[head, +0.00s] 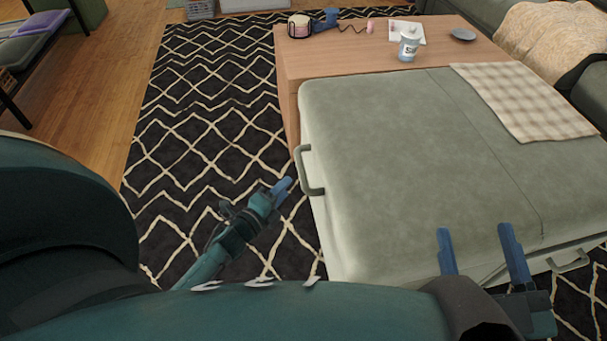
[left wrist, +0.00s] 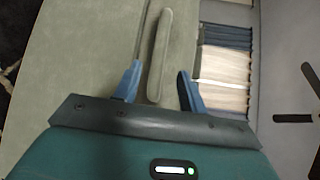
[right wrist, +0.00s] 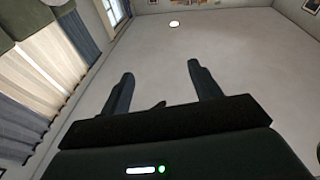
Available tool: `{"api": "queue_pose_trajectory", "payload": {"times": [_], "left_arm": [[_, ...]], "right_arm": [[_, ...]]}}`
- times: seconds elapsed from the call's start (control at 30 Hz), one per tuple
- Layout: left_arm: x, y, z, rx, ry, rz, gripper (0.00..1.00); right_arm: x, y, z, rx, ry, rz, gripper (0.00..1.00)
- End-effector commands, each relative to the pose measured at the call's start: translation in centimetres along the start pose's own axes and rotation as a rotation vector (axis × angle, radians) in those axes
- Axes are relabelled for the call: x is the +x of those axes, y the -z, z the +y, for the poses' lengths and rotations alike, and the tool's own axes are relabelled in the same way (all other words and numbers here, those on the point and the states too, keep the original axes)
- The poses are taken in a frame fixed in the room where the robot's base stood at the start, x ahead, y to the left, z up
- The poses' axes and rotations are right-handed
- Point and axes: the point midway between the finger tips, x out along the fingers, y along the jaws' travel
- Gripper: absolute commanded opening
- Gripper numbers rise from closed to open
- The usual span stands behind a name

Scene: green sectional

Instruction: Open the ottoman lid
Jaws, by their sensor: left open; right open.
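The grey-green ottoman (head: 390,150) has a padded top lid that lies flat. A grey bar handle (head: 308,172) is on its left side. My left gripper (head: 283,187) is open just left of this handle. In the left wrist view the handle (left wrist: 161,50) appears between the two blue fingers, with a gap on both sides. My right gripper (head: 481,238) is open and empty, its fingers pointing up in front of the ottoman's near edge. A second handle (head: 569,262) is at the near right side.
A checked cloth (head: 525,100) lies over the lid's right part. A wooden table (head: 350,60) behind the ottoman holds a cup (head: 408,46), a small dish (head: 462,34) and other items. A sofa is at the upper right. The patterned rug (head: 200,110) to the left is clear.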

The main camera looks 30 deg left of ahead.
Motion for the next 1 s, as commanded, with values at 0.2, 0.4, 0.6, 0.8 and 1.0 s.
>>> {"api": "queue_pose_trajectory", "payload": {"times": [0.2, 0.4, 0.6, 0.8, 1.0], "left_arm": [[4.9, 0.0, 0.3, 0.0, 0.003, -0.001, 0.41], [7.9, 0.0, 0.2, -0.001, 0.001, -0.001, 0.41], [9.1, 0.0, 0.1, -0.001, -0.001, -0.001, 0.41], [9.2, 0.0, 0.0, -0.001, -0.002, -0.001, 0.41], [9.2, 0.0, 0.0, -0.002, -0.001, -0.001, 0.31]], "right_arm": [[0.1, -0.3, -0.2, 0.029, 0.013, 0.032, 0.62], [0.9, 1.1, 0.4, -0.031, 0.021, 0.129, 0.62], [1.2, 1.9, 0.6, -0.057, 0.023, 0.172, 0.62], [1.2, 2.0, 0.6, -0.06, 0.023, 0.175, 0.62], [1.2, 2.0, 0.6, -0.06, 0.023, 0.175, 0.62]]}}
